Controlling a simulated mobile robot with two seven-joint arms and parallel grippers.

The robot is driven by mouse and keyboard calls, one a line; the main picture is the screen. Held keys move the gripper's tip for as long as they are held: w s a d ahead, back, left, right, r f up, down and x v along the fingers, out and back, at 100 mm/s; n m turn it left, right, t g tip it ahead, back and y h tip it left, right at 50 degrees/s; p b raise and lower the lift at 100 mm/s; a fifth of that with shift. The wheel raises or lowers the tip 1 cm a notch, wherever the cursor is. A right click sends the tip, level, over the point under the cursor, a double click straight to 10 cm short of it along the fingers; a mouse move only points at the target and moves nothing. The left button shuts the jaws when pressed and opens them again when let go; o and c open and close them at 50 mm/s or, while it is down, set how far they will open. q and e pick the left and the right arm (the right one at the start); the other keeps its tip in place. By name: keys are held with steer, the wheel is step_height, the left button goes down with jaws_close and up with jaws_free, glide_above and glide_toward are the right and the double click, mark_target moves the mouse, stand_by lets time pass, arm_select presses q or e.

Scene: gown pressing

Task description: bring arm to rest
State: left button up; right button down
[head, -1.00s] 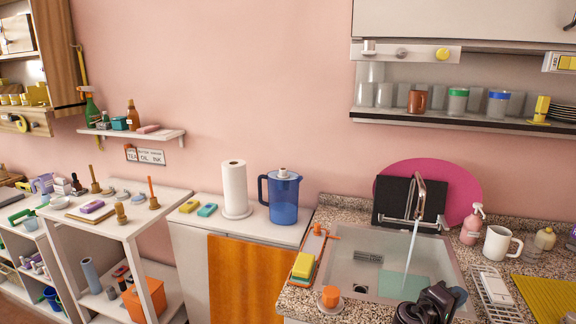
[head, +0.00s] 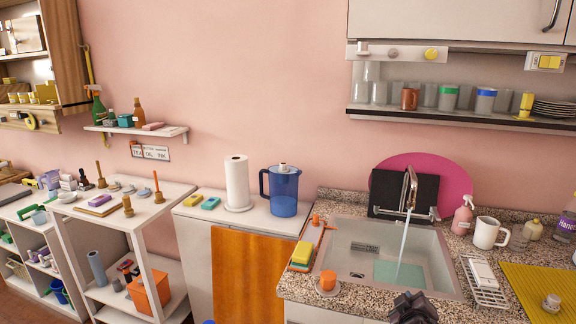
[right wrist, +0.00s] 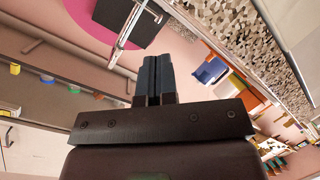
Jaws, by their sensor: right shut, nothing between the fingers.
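My right gripper (head: 412,306) shows at the bottom edge of the head view, in front of the sink's near edge. In the right wrist view its two dark fingers (right wrist: 158,78) lie together, shut with nothing between them. The wrist camera's picture is tilted. The rest of my right arm is out of sight below the head view. My left gripper is not in view, though a small blue part shows at the bottom edge of the head view.
The sink (head: 345,236) has its faucet (head: 409,190) running. A sponge stack (head: 302,256) and an orange-topped item (head: 328,281) stand left of it. A mug (head: 489,233), soap bottle (head: 463,215) and yellow mat (head: 540,290) are at right. A blue pitcher (head: 284,192) stands on the white cabinet.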

steer(key=s+f+m+y, duration=0.1)
steer(key=s+f, duration=0.3)
steer(key=s, duration=0.6)
steer(key=s+a+f+m+g+y, duration=0.1)
steer(key=s+f, duration=0.3)
steer(key=s, duration=0.6)
steer(key=s+a+f+m+g+y, duration=0.1)
steer(key=s+f, duration=0.4)
steer(key=s, duration=0.5)
steer(key=shift+s+m+y, duration=0.35)
steer(key=shift+m+y, duration=0.15)
steer(key=shift+m, duration=0.5)
steer(key=shift+a, duration=0.1)
stand_by(2.0)
